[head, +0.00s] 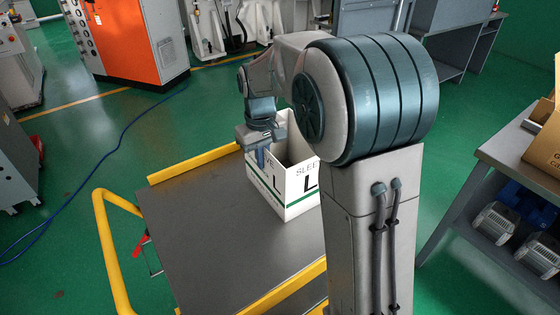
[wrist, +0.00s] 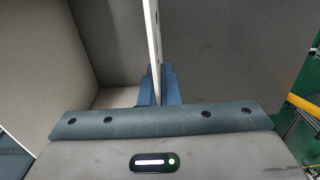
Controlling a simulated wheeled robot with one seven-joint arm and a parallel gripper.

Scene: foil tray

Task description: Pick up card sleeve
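The card sleeve (head: 302,187) is a white open-topped box with a green stripe, "SLEEVE" lettering and a large "L". It stands upright on the grey top of the cart. My gripper (head: 261,155) is at the sleeve's left wall, pointing down. In the wrist view the thin edge of the sleeve wall (wrist: 152,38) runs between the two blue fingers (wrist: 159,85), which press close on both sides of it. The sleeve's inside shows on one side of the wall. My arm hides the sleeve's right part in the head view.
The cart top (head: 215,240) is bare around the sleeve, with yellow rails (head: 112,250) along its edges. A grey workbench (head: 500,150) with a cardboard box (head: 545,140) stands at the right. An orange machine (head: 130,40) stands at the back left.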

